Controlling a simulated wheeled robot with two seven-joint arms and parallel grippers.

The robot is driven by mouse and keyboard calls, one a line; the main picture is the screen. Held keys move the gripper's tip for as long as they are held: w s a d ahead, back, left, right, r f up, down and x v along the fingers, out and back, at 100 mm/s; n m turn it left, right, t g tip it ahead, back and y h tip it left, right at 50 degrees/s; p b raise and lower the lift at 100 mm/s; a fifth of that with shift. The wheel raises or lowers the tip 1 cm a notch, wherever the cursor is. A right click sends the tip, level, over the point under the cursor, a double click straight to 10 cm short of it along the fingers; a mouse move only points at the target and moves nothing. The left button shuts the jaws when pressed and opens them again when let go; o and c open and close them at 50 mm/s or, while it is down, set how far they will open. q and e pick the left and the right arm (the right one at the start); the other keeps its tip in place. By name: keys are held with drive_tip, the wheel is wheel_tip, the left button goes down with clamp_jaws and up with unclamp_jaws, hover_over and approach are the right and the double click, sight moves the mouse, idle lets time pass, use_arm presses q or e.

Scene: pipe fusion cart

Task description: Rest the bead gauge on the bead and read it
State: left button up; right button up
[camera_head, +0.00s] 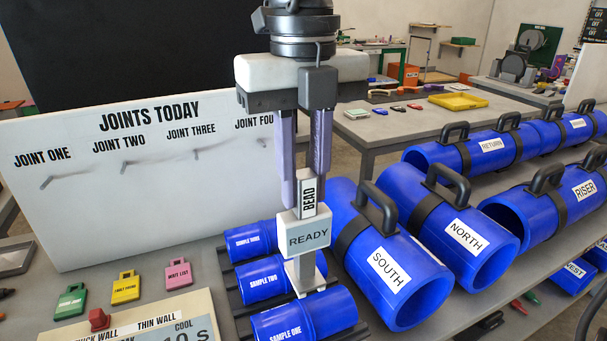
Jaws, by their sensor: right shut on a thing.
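The bead gauge (303,234) is a pale upright tool with a "BEAD" label on its handle and a display that reads "READY". My right gripper (306,188) comes down from above, its purple fingers shut on the gauge's handle. The gauge's grey foot points down at the blue pipes marked SAMPLE TWO (262,279) and SAMPLE ONE (300,318). I cannot tell whether the foot touches either pipe. SAMPLE THREE (250,241) lies behind them, partly hidden by the gauge. I cannot make out a bead on these pipes. My left gripper is out of view.
Large blue pipes SOUTH (372,277) and NORTH (447,240) with black handles lie just right. A white JOINTS TODAY board (130,215) stands behind left. Green, yellow and pink tags (125,287) and a panel (150,330) lie front left.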

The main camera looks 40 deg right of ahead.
sight(304, 228)
wheel_tip(304, 228, down, 3)
drive_tip(key=shift+f+b, duration=0.1)
drive_tip(key=shift+b, duration=0.9)
wheel_tip(304, 228, down, 2)
drive_tip(key=shift+f+b, duration=0.15)
drive_tip(key=shift+b, duration=0.8)
drive_tip(key=shift+f, duration=0.25)
drive_tip(key=shift+f+b, duration=0.5)
drive_tip(key=shift+b, duration=0.1)
drive_tip(key=shift+f, duration=0.2)
idle(1.0)
